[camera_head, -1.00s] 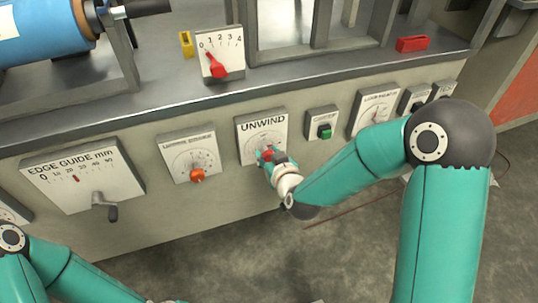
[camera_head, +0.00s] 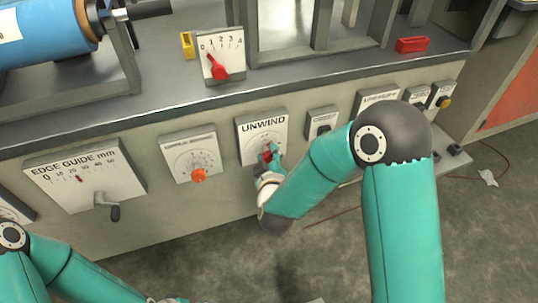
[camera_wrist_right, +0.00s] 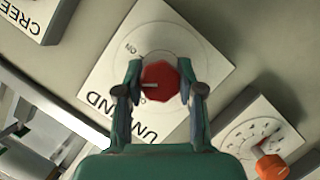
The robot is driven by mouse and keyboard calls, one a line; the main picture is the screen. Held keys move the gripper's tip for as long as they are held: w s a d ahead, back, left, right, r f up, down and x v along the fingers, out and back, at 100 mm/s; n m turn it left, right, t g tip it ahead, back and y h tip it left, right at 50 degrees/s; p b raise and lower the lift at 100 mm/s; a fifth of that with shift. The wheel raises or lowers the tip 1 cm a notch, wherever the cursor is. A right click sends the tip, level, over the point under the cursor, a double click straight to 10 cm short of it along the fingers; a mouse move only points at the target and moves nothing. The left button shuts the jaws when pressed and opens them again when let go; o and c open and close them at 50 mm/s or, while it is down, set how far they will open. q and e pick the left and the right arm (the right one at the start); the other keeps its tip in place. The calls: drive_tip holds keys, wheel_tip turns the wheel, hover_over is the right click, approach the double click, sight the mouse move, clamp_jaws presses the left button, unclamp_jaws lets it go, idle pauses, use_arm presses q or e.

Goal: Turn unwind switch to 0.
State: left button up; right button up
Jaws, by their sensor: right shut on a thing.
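The unwind switch is a red knob (camera_wrist_right: 162,80) on a white plate marked UNWIND (camera_head: 262,124). A pale line on the knob points left in the right wrist view, between the ON mark above and a 0 below. My right gripper (camera_wrist_right: 160,92) has one finger on each side of the knob and is shut on it. In the head view the right gripper (camera_head: 271,157) partly hides the knob.
Left of UNWIND is a dial with an orange knob (camera_head: 199,175), then an EDGE GUIDE plate (camera_head: 85,178) with a crank. To its right is a small plate with a dark button (camera_head: 323,129). A red-pointer gauge (camera_head: 221,58) stands above on the ledge.

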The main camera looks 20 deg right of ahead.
drive_tip(key=n+h, duration=0.1)
drive_tip(key=n+t, duration=0.1)
drive_tip(key=n, duration=0.1)
drive_tip(key=shift+a+f+n+h, duration=0.2)
drive_tip(key=shift+n+h, duration=0.1)
drive_tip(key=shift+h, duration=0.1)
drive_tip(key=n+t+b, duration=0.1)
drive_tip(key=n, duration=0.1)
drive_tip(key=n+h, duration=0.1)
drive_tip(key=n, duration=0.1)
drive_tip(key=shift+a+f+t+b, duration=0.1)
drive_tip(key=shift+t+b, duration=0.25)
drive_tip(key=shift+t, duration=0.05)
drive_tip(key=shift+n, duration=0.3)
drive_tip(key=o, duration=1)
drive_tip(key=shift+o, duration=0.8)
drive_tip(key=shift+s, duration=0.1)
drive_tip(key=v, duration=1.1)
drive_tip(key=shift+s+a, duration=0.15)
drive_tip(key=shift+s, duration=0.2)
